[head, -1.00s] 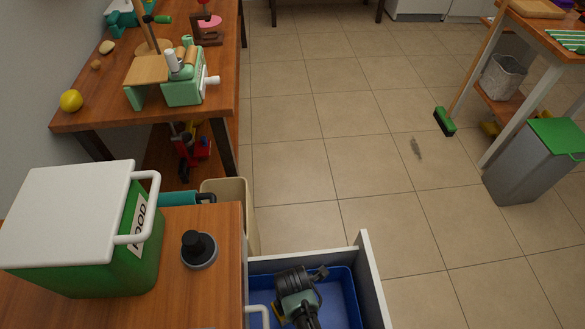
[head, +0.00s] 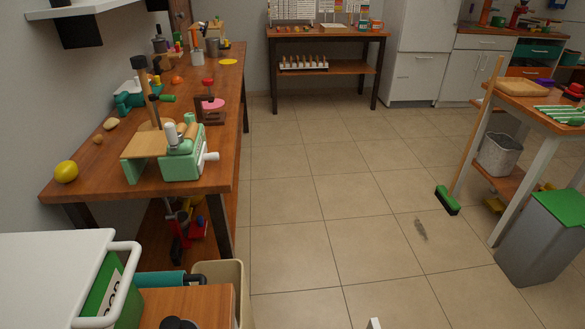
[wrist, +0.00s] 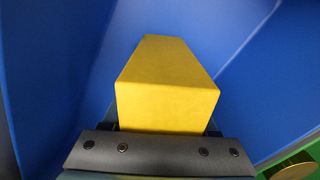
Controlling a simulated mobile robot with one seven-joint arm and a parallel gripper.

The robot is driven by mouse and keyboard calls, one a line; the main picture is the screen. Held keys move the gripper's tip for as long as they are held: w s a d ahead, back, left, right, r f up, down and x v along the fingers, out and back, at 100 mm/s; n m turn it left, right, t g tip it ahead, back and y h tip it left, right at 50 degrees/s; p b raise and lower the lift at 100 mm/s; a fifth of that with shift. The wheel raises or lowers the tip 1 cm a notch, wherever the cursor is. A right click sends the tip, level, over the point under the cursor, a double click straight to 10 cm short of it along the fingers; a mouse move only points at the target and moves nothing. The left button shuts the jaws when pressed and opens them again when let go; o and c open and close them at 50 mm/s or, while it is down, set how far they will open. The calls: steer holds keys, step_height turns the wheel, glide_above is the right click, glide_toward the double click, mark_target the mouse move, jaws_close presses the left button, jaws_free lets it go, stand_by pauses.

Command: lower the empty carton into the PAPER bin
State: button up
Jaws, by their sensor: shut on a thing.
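My gripper (wrist: 163,128) is shut on a yellow box-shaped carton (wrist: 165,78) in the wrist view. The carton points away from the wrist camera between the fingers. Smooth blue walls (wrist: 50,65) surround it on the left, top and right, like the inside of a blue bin. I cannot tell whether the carton touches the walls or floor. No PAPER label shows. The head view now shows neither my gripper, the carton nor the blue bin.
A green part with a brass-coloured disc (wrist: 292,168) is at the wrist view's lower right. In the head view, a white-lidded green box (head: 50,265) stands at lower left, a beige bin (head: 240,290) beside the counter. The tiled floor (head: 330,220) is mostly clear.

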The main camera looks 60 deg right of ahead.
steer(key=shift+f+b, duration=0.45)
steer(key=shift+f, duration=0.15)
steer(key=o, duration=1.4)
step_height(320, 180, up, 13)
steer(key=p, duration=0.4)
steer(key=shift+p, duration=0.4)
